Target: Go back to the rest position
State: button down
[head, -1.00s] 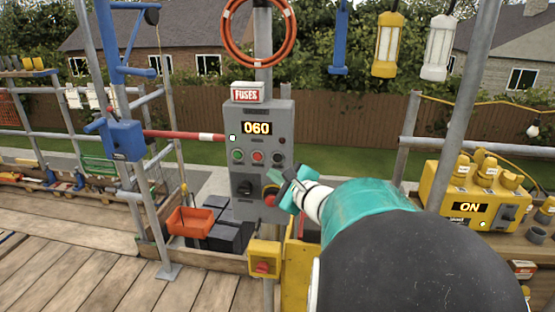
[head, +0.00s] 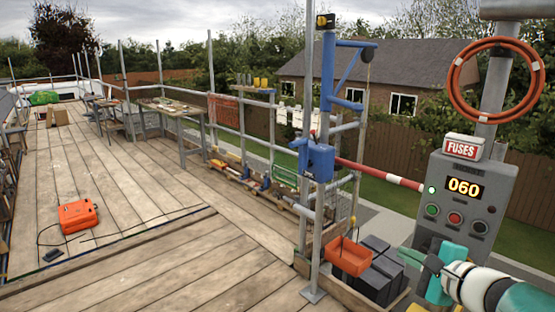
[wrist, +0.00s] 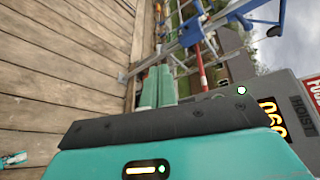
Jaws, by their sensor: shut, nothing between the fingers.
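My gripper (head: 432,268) is at the lower right of the head view, in front of the lower part of the grey hoist control box (head: 490,168). Its two teal fingers (wrist: 157,86) lie together in the wrist view, with nothing between them. The box shows 060 on its display (head: 465,188), with a lit green lamp at its left edge and several buttons below. I cannot tell whether the gripper touches the box.
A blue hoist post (head: 326,120) and a red and white bar (head: 380,175) stand left of the box. An orange tray (head: 348,256) sits by dark blocks (head: 378,272). An orange case (head: 77,215) with a cable lies on the deck.

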jog(key=s+a+f+n+g+y, duration=0.2)
jog(key=s+a+n+g, duration=0.15)
jog(key=a+n, duration=0.45)
jog(key=s+a+f+n+g+h, duration=0.3)
jog(key=s+a+n+g+h, duration=0.2)
jog(key=s+n, duration=0.6)
jog(key=shift+s+a+f+n+h, duration=0.25)
jog(key=shift+s+a+h, duration=0.25)
jog(key=shift+a, duration=0.6)
